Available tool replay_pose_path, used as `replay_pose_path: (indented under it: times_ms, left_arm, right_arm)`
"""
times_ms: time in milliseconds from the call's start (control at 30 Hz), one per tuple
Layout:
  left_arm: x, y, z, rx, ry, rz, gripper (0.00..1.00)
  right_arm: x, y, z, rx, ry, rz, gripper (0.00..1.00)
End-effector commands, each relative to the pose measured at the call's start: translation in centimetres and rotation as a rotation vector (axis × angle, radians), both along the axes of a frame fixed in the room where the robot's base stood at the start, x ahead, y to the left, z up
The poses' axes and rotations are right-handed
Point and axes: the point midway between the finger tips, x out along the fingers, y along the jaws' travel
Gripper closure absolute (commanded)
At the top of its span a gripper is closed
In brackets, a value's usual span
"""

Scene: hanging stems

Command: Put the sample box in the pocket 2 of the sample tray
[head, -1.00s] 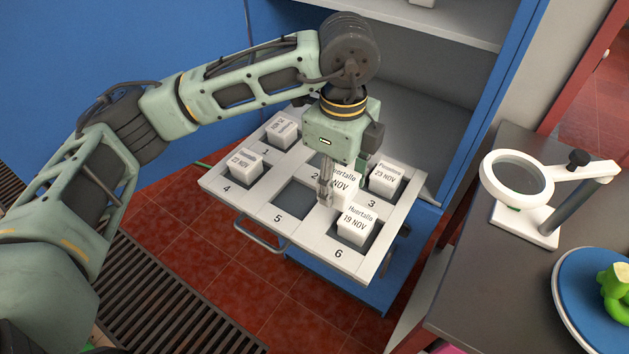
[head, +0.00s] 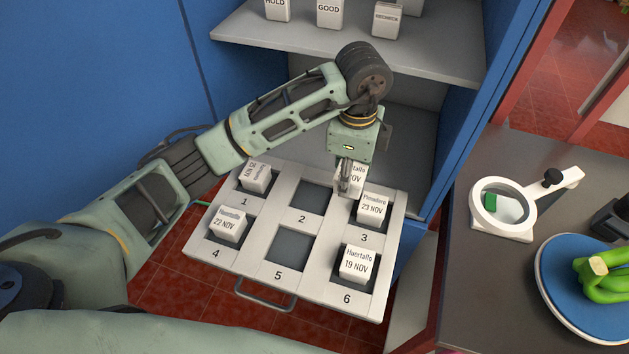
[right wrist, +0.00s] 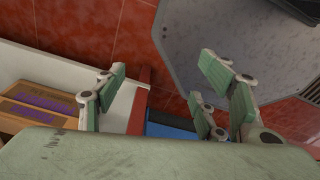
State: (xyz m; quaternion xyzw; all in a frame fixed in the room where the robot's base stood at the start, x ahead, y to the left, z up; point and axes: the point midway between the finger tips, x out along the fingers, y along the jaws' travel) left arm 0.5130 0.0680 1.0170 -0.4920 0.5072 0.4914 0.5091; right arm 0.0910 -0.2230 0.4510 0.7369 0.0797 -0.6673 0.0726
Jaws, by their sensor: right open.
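The white sample tray (head: 265,220) is pulled out of the blue cabinet, with numbered pockets. Pocket 2 (head: 314,199) and pocket 5 (head: 290,249) are empty. White labelled boxes sit in pocket 1 (head: 256,177), pocket 3 (head: 373,208), pocket 4 (head: 229,224) and pocket 6 (head: 357,264). My left gripper (head: 345,188) is shut on a white sample box (head: 358,174), seen over the tray's back right, right of pocket 2 and behind the pocket 3 box. The gripper hides part of its label. My right gripper (right wrist: 160,95) is open and empty in the right wrist view.
A shelf (head: 340,45) above carries white blocks marked HOLD (head: 277,8), GOOD (head: 329,12) and RECHECK (head: 387,19). On the dark table at right stand a magnifier (head: 505,205) and a blue plate (head: 560,290) with a green item (head: 605,275).

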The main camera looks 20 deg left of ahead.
Motion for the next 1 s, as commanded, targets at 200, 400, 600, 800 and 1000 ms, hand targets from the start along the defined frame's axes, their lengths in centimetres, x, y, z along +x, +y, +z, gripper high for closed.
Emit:
replay_pose_path:
  times_ms: [200, 400, 600, 800, 1000]
  left_arm:
    - [0.3, 5.4, -2.6, 0.004, 0.003, 0.005, 0.83]
    - [0.5, 8.0, -4.5, 0.002, 0.001, 0.001, 0.83]
    - [0.5, 8.4, -6.1, 0.001, 0.003, -0.001, 0.83]
    - [0.5, 8.4, -8.6, 0.001, 0.001, -0.001, 0.83]
    - [0.6, 8.4, -8.9, 0.001, -0.002, -0.002, 0.83]
  right_arm:
    - [-0.3, -3.2, 2.4, -0.038, 0.006, -0.004, 0.36]
    - [-0.3, -2.1, 3.2, -0.025, 0.006, -0.004, 0.36]
    - [-0.3, -0.3, 4.0, -0.003, 0.006, -0.003, 0.36]
    - [-0.3, -0.6, 4.9, -0.007, 0.006, 0.000, 0.36]
    - [-0.3, -1.2, 4.8, -0.014, 0.005, 0.001, 0.36]
